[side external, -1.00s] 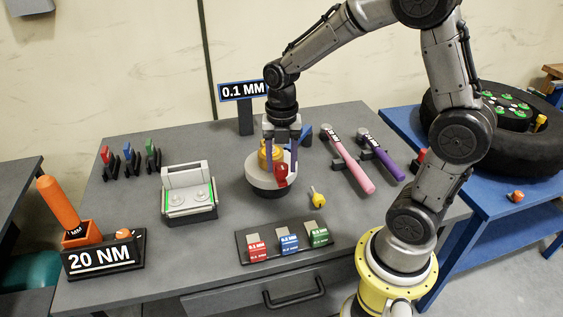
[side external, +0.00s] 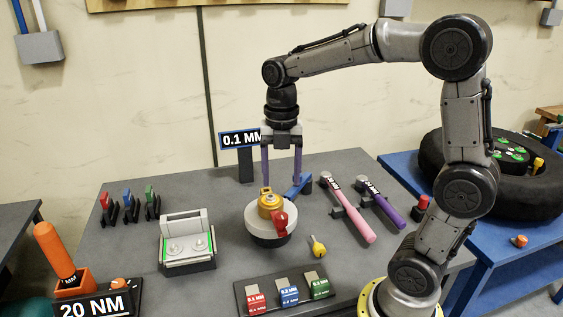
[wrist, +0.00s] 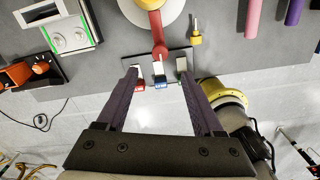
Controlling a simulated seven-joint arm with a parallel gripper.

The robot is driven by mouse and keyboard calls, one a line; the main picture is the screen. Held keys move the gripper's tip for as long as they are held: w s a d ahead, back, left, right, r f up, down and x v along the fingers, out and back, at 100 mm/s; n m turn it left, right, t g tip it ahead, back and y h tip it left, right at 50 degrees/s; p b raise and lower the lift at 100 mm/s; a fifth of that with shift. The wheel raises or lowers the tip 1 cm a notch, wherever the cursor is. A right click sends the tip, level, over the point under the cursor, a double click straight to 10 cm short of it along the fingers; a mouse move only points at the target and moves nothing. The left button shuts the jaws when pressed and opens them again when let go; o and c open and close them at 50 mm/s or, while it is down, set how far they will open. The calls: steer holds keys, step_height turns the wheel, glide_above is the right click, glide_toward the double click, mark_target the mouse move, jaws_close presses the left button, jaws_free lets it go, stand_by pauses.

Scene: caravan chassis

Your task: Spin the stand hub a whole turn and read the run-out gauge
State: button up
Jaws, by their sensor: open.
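The stand hub (side external: 268,200) is a gold piece on a round white drum (side external: 262,226) with a dark base, in the middle of the grey bench. A red tab (side external: 280,224) sticks out on its near side; it also shows in the wrist view (wrist: 159,48). A blue-framed sign (side external: 239,139) behind the hub reads 0.1 MM, its right end partly covered by my gripper. A blue piece (side external: 300,184) lies behind the hub at right. My gripper (side external: 281,182) is open and empty, pointing down, its purple fingers above the hub and apart from it.
Pink (side external: 350,210) and purple (side external: 381,203) handled tools lie right of the hub. A small yellow piece (side external: 318,246) and a tray of red, blue and green tags (side external: 287,291) are in front. A grey fixture (side external: 186,243) stands left.

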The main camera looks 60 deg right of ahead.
steer(key=shift+r, duration=1.6)
steer(key=shift+a, duration=0.1)
steer(key=s+a+r+m+t, duration=0.3)
steer(key=s+a+r+m, duration=0.1)
steer(key=s, duration=0.5)
steer(key=s+f+m+t, duration=0.1)
steer(key=s+f+m, duration=0.1)
steer(key=m, duration=0.8)
steer(key=s+a+f+m+t, duration=0.1)
steer(key=s+f+m, duration=0.2)
steer(key=m, duration=0.7)
steer(key=shift+s+a+f+t, duration=0.25)
steer(key=shift+s+f+t, duration=0.1)
steer(key=shift+f, duration=0.2)
